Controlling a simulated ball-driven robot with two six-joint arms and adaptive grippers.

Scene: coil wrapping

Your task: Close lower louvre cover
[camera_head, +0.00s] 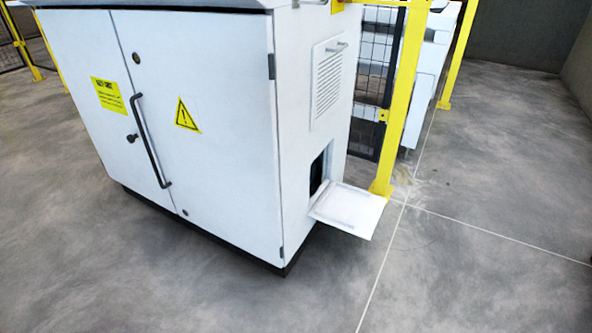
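The lower louvre cover (348,209) is a white flap low on the right side face of the white cabinet (225,130). It is open, folded down and sticking outward from the cabinet to the right. Above its inner edge a dark rectangular opening (318,172) shows in the side face. An upper louvre cover (327,80) with slats and a small handle at its top sits flat against the same face. Neither of my grippers is in view.
A yellow fence post (401,105) stands close behind the open flap, with black mesh (370,85) beside it. The cabinet front has double doors with a long black handle (150,140). The grey floor (480,270) is clear in front and at right.

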